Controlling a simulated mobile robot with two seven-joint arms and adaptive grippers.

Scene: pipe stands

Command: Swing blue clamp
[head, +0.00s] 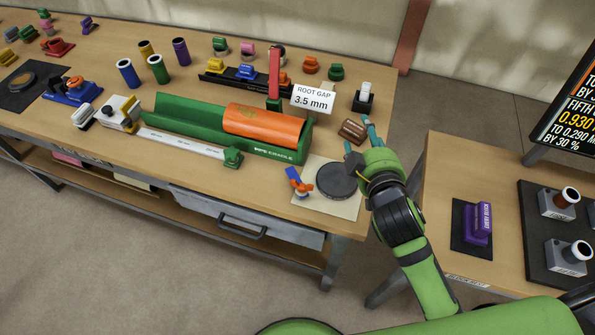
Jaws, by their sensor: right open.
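Several blue things could be the blue clamp, and I cannot tell which. A blue piece (246,73) sits on a black rail (222,79) behind the green pipe cradle (180,118). A blue device (72,90) with an orange top stands at the left of the bench. A small blue-and-orange piece (298,183) stands on a tan mat at the right. My right gripper (358,133) is open, with its teal fingers by a brown block (353,130) at the bench's right edge. Contact is unclear. My left gripper is out of view.
An orange pipe (264,125) lies in the cradle. A "ROOT GAP 3.5 mm" sign (312,98) stands over its right end. A dark disc (336,180) lies on the mat. Several coloured cylinders stand behind. A gap separates the second table (450,170) at right.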

